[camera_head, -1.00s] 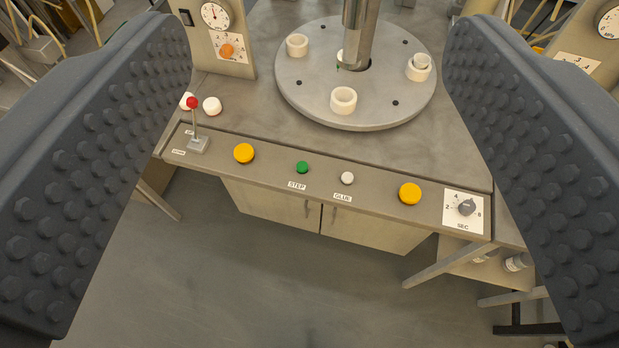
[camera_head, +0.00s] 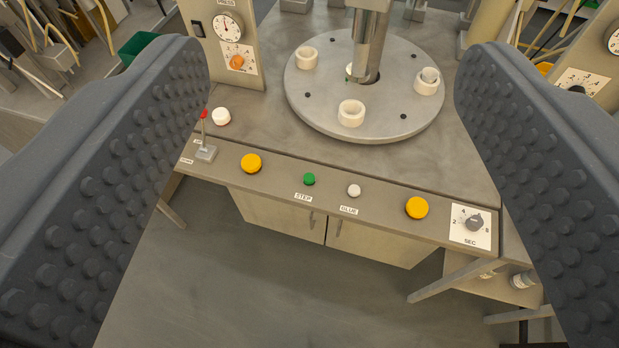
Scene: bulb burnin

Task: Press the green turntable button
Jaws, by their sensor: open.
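The green button (camera_head: 309,179) sits on the front panel of the workbench, above a label reading STEP. The grey round turntable (camera_head: 300,103) lies behind it, with several white ring-shaped holders on it. My gripper (camera_head: 332,150) is open and empty, its two dark studded fingers wide apart at the left and right of the view. The green button shows between the fingers, beyond them and touched by neither.
A white button (camera_head: 354,190) labelled GLUE is just right of the green one. Yellow buttons (camera_head: 251,163) (camera_head: 417,207) flank them. A red-tipped lever (camera_head: 205,152) stands at left, a dial (camera_head: 474,223) at right. A metal column (camera_head: 369,50) rises over the turntable. Floor in front is clear.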

